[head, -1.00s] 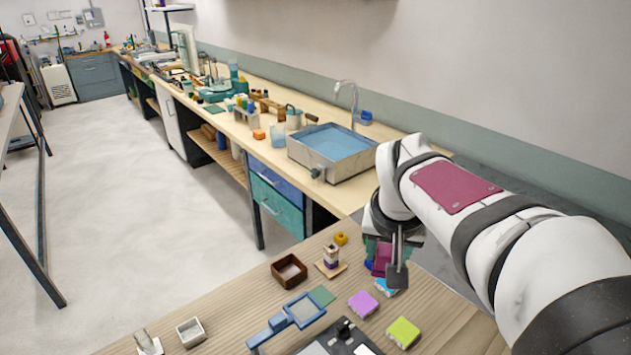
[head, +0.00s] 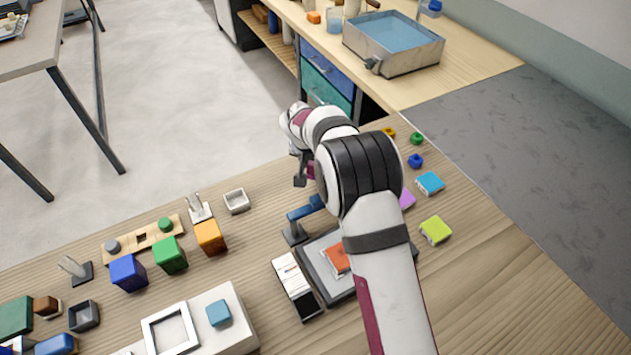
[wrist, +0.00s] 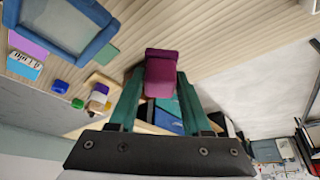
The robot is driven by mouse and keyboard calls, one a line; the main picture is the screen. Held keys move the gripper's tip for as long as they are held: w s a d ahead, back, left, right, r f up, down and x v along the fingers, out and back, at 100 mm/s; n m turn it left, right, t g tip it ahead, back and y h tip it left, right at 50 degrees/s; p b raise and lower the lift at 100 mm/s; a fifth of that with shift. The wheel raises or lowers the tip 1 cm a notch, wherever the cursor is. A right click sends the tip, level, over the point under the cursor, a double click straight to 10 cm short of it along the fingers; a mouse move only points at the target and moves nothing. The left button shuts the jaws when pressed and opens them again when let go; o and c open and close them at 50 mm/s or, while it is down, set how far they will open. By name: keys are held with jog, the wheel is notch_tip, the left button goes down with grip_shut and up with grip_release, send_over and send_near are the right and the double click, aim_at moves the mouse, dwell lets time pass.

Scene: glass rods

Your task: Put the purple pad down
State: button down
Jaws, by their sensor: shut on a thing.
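The purple pad, a deep plum block, is between the fingers of my gripper in the wrist view (wrist: 162,66). My gripper (wrist: 160,92) is shut on it, with one green finger on each side. In the head view my gripper (head: 301,181) is above the far edge of the wooden table, left of my forearm. Only a sliver of the plum pad shows there, and my arm hides the rest. The pad is held clear of the tabletop in the wrist view.
A blue frame (wrist: 68,22) is near the gripper. A lilac pad (head: 407,199), a cyan pad (head: 430,183) and a lime pad (head: 435,230) lie right of my arm. A grey open box (head: 236,201) and an orange block (head: 209,237) stand to the left.

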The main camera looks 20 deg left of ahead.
notch_tip(320, 180, down, 6)
jog(key=shift+r, duration=0.1)
jog(key=shift+c, duration=1.7)
grip_release()
